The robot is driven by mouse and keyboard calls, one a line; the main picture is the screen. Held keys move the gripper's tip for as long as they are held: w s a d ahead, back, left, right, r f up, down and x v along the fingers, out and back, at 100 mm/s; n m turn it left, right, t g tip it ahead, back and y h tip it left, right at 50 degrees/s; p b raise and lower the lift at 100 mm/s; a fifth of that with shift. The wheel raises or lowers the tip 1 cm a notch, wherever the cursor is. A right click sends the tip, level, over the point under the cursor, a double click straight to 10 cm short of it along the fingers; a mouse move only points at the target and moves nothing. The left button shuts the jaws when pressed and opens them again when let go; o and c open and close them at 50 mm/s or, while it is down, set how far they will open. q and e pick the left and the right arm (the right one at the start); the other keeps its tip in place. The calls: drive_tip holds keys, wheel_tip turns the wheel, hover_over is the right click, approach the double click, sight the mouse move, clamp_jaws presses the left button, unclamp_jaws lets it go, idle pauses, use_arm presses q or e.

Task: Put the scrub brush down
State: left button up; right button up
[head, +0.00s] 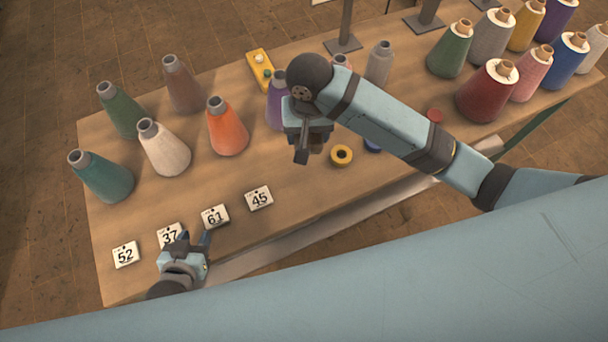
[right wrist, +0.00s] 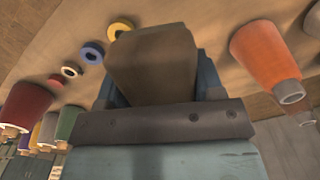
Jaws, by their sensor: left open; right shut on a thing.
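My right gripper (head: 308,146) hangs over the middle of the wooden table (head: 290,185). In the right wrist view it is shut on a brown block-shaped thing (right wrist: 150,65), which I take to be the scrub brush. The bristles cannot be made out, and in the head view the brush is mostly hidden by the gripper. I cannot tell whether it touches the tabletop. My left gripper (head: 194,246) is open and empty near the table's front edge, by the number card 37 (head: 170,235), partly covering it.
Several thread cones, such as an orange one (head: 226,128), stand at the left; more stand at the back right. A yellow ring (head: 341,155) and a blue ring (head: 373,146) lie right of my right gripper. A yellow button box (head: 260,68) is behind. Bare tabletop lies before the orange cone.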

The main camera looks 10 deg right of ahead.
sight(303, 179)
use_arm(q)
drive_tip(key=shift+d+f, duration=0.1)
use_arm(e)
drive_tip(key=shift+s+a, duration=0.1)
drive_tip(key=shift+a, duration=0.45)
wheel_tip(303, 179, down, 19)
drive_tip(key=shift+f, duration=0.1)
drive_tip(key=o, duration=1)
drive_tip(key=shift+f, duration=0.15)
drive_tip(key=shift+o, duration=0.2)
wheel_tip(303, 179, up, 12)
drive_tip(key=shift+r, duration=0.2)
